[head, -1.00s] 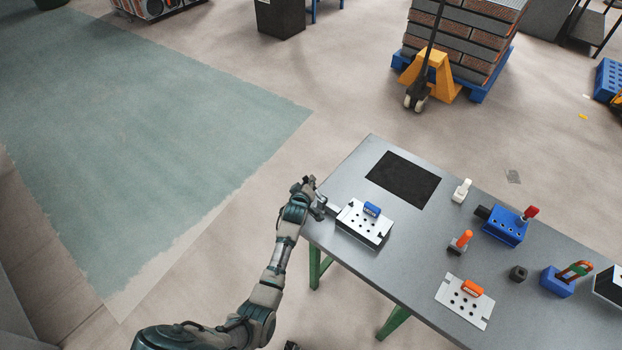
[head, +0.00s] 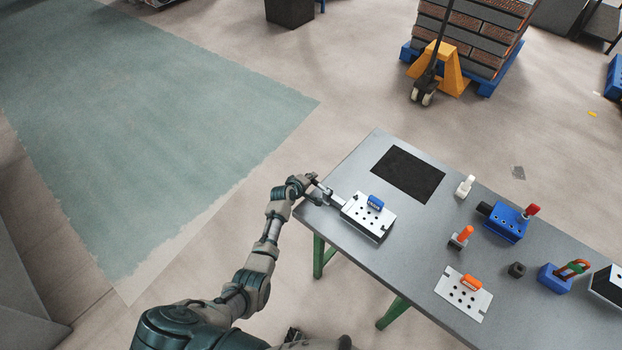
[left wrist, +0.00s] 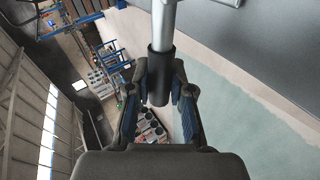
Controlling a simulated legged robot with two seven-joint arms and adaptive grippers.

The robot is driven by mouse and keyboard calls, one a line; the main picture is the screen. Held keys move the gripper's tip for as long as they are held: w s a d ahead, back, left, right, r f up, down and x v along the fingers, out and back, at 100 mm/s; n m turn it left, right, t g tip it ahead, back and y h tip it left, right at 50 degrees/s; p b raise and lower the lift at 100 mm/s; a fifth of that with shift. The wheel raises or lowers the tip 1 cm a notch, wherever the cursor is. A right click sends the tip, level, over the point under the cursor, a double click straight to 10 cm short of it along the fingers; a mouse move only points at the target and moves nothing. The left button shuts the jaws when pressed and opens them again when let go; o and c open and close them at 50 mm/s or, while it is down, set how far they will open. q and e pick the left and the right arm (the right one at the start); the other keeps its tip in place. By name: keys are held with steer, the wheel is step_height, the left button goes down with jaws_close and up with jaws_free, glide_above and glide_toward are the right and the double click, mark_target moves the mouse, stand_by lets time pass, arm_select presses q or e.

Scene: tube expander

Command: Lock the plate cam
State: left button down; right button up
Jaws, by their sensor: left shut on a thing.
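A white plate with holes and a blue block on it (head: 352,209) sits near the left end of the grey table. A metal lever (head: 334,198) runs from the plate's left side to my left gripper (head: 312,186), at the table's left edge. In the left wrist view, my left gripper (left wrist: 160,98) is shut around the black grip (left wrist: 159,72) of the lever's metal rod (left wrist: 164,25). The fingers press it from both sides. The lever's joint with the plate is too small to make out. My right gripper does not show.
The grey table (head: 400,262) also holds a dark mat (head: 408,174), a white plate with an orange block (head: 458,300), an orange-handled piece (head: 462,236), a blue fixture (head: 504,223) and a blue block with a red-green hook (head: 556,279). Floor left of the table is clear.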

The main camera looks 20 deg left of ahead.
arm_select(q)
steer(key=shift+f, duration=0.1)
stand_by(0.3)
steer(key=c, duration=1.2)
jaws_free()
steer(key=shift+o, duration=0.9)
steer(key=shift+w+f, duration=0.1)
steer(key=shift+f, duration=0.05)
steer(key=shift+a, duration=0.1)
steer(key=v, duration=1.2)
steer(key=shift+f, duration=0.1)
